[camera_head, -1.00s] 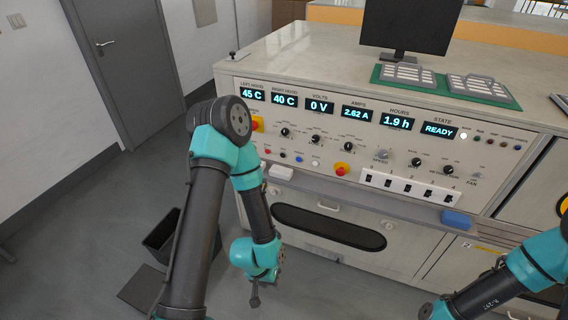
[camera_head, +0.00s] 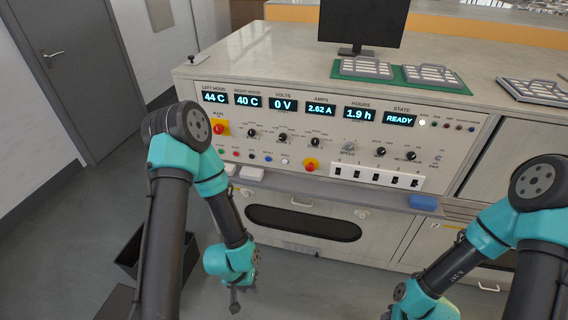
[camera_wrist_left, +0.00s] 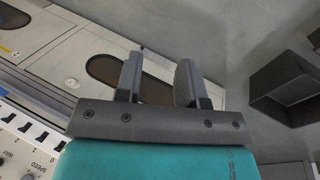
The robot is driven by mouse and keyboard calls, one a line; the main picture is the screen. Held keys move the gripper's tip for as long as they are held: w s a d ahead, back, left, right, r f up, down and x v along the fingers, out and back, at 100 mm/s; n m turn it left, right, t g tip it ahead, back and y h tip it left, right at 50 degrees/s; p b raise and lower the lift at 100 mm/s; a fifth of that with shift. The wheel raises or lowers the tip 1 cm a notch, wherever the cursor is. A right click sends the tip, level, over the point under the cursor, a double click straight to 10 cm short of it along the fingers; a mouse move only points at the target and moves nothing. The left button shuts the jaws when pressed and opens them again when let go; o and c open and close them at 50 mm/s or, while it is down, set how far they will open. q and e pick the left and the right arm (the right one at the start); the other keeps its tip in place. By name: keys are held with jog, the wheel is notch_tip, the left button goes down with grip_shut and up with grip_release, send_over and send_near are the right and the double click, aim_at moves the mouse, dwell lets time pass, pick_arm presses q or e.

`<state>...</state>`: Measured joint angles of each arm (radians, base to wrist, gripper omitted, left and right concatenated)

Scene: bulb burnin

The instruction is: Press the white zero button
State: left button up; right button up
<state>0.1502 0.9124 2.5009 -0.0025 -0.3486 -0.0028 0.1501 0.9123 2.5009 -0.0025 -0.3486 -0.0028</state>
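The white button (camera_head: 285,161) is a small round button at the right end of the row of coloured buttons on the panel front; its label is too small to read. My left gripper (camera_head: 236,297) hangs low in front of the bench, well below the buttons and apart from them. In the left wrist view my left gripper (camera_wrist_left: 158,82) has its two fingers apart with nothing between them. My right arm comes in from the right, and its gripper is out of the picture below.
A blue button (camera_head: 268,159) sits just left of the white one. A dark open bin (camera_wrist_left: 290,85) stands on the floor.

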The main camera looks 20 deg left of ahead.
pick_arm(q)
grip_shut()
dwell(1.4)
